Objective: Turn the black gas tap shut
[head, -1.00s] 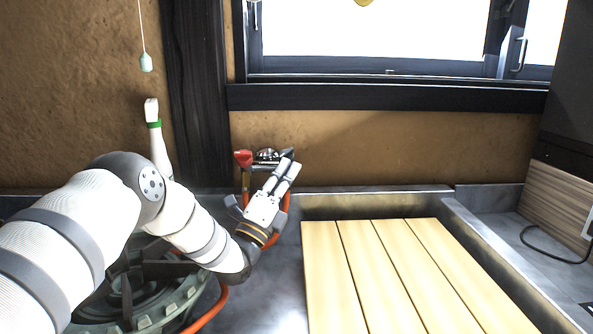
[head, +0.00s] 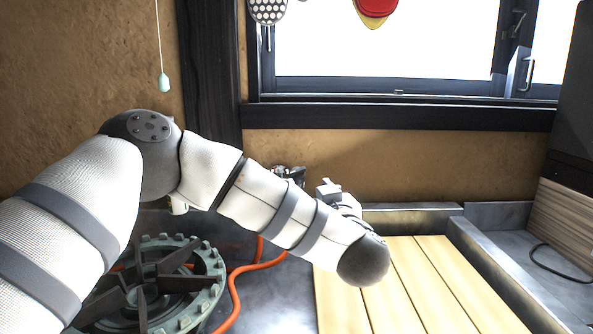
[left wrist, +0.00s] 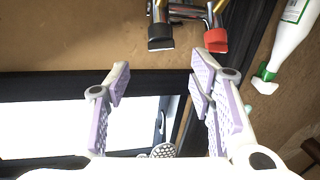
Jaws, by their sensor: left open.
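In the left wrist view the black tap handle (left wrist: 160,38) hangs on a metal fitting at the top, with the red tap handle (left wrist: 216,40) to its right. My left gripper (left wrist: 160,72) is open, its two fingers wide apart with nothing between them; the black handle lies beyond the fingertips, apart from them. In the head view the tap fitting (head: 290,174) shows only as a small dark and metal part above my forearm, and the handles cannot be told apart there. Part of my left gripper (head: 340,194) shows behind my wrist. My right gripper is not in view.
A green-grey gas burner (head: 205,283) stands at lower left, with an orange hose (head: 236,290) beside it. A slatted wooden board (head: 430,285) lies at right. A white bottle (left wrist: 290,38) is near the taps. Utensils (head: 268,10) hang before the window.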

